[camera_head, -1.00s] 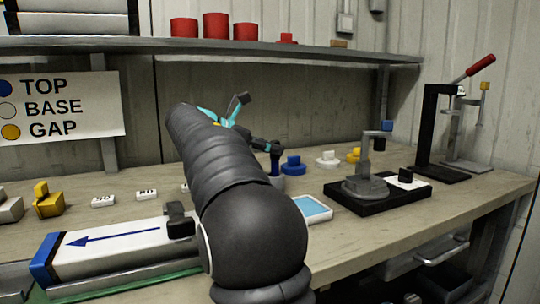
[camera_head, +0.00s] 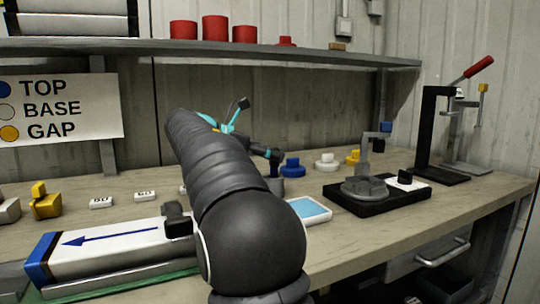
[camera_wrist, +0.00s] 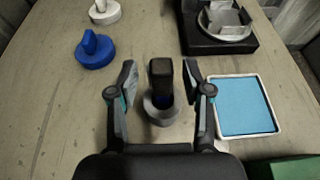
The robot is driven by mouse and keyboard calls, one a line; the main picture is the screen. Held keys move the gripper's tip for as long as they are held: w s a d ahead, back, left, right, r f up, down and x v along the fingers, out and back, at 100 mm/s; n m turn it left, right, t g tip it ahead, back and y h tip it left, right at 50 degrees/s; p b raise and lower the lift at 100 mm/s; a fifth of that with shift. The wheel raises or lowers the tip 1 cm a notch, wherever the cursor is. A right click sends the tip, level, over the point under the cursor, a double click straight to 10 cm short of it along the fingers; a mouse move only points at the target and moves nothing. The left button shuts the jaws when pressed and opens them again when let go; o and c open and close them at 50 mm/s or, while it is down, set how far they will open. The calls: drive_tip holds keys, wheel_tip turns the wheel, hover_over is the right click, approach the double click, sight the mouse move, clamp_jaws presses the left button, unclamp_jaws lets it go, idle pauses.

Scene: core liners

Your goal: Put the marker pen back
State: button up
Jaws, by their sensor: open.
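In the wrist view the marker pen (camera_wrist: 161,70), with a dark top and a blue part below, stands upright in a round grey holder (camera_wrist: 160,118). My gripper (camera_wrist: 160,76) is open, with one finger on each side of the pen and a visible gap to each. In the head view my arm hides most of the gripper. A dark finger part shows above the grey holder (camera_head: 276,185), and the pen cannot be made out clearly there.
A blue pad in a white tray (camera_wrist: 244,106) lies close right of the holder. A blue knobbed piece (camera_wrist: 95,49) and a white one (camera_wrist: 99,11) stand left. A black-based fixture (camera_head: 376,195) is beyond. A white block with a blue arrow (camera_head: 115,245) lies at the front left.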

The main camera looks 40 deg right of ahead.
drive_tip(key=p+v, duration=0.2)
drive_tip(key=v, duration=1)
idle(1.1)
